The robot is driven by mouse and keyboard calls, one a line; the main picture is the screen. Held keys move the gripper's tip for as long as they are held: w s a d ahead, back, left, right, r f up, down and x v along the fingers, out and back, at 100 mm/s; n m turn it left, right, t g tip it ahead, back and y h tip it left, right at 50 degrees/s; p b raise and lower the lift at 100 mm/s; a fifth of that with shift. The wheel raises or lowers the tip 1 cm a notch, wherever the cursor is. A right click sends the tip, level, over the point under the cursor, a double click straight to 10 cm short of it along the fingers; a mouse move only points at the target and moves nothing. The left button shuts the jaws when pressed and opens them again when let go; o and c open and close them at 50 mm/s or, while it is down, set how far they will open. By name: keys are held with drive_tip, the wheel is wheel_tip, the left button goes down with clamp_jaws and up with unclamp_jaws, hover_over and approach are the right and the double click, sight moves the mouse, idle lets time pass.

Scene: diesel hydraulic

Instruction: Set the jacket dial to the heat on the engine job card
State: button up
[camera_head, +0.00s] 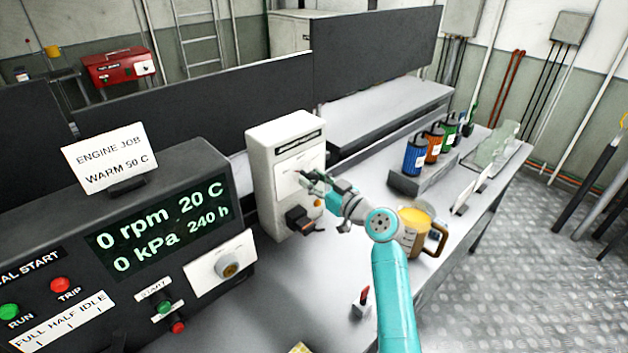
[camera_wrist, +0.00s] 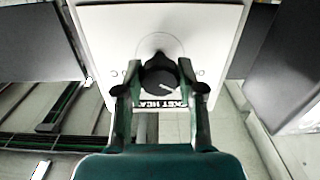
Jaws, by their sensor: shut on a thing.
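The engine job card (camera_head: 110,158) stands on top of the dark console and reads "ENGINE JOB WARM 50 C". The jacket dial (camera_wrist: 160,76) is a black knob on a white panel (camera_wrist: 205,22), above a partly hidden label ending "KET HEAT". A white mark on the knob points to the lower right in the wrist view. My gripper (camera_wrist: 160,90) has one finger on each side of the knob and is shut on it. In the head view my gripper (camera_head: 326,184) is at the front of the white box (camera_head: 258,160), where it hides the dial.
The console display (camera_head: 160,228) reads 0 rpm, 20 C, 0 kPa, 240 h. A tan mug-like jug (camera_head: 412,238) stands close to my arm. A small red-handled switch (camera_head: 363,297) is on the bench. Coloured canisters (camera_head: 414,157) stand farther back.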

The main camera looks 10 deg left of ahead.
drive_tip(key=m, duration=1.1)
drive_tip(key=shift+m, duration=0.3)
drive_tip(key=m, duration=1.2)
drive_tip(key=shift+f, duration=0.1)
idle(0.4)
drive_tip(key=o, duration=1.2)
drive_tip(key=shift+c, duration=0.2)
